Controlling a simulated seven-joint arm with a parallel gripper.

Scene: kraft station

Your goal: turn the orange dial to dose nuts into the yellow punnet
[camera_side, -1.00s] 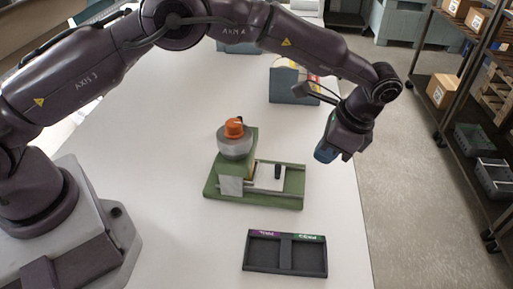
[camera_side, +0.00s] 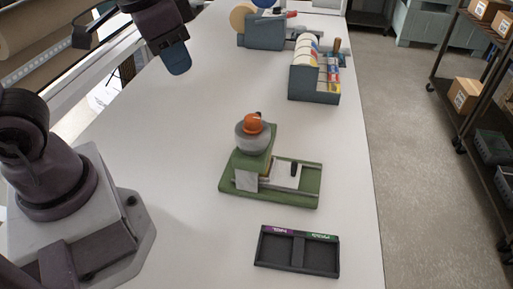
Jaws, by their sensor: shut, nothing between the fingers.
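The orange dial (camera_side: 253,123) sits on top of a grey round hopper (camera_side: 254,140) on the green dosing stand (camera_side: 231,187), at the middle of the table. A black knob (camera_side: 293,168) stands on the stand's pale sliding part. I cannot make out a yellow punnet or any nuts. My gripper (camera_side: 178,62) is at the upper left, high and well apart from the dial. Its blue fingers are shut and hold nothing.
A black two-compartment tray (camera_side: 297,268) with purple and green labels lies at the front. A blue-grey box (camera_side: 314,97) of coloured rolls and a tape dispenser (camera_side: 264,35) stand behind. The table's left middle is clear. Shelving (camera_side: 483,95) stands beyond the right edge.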

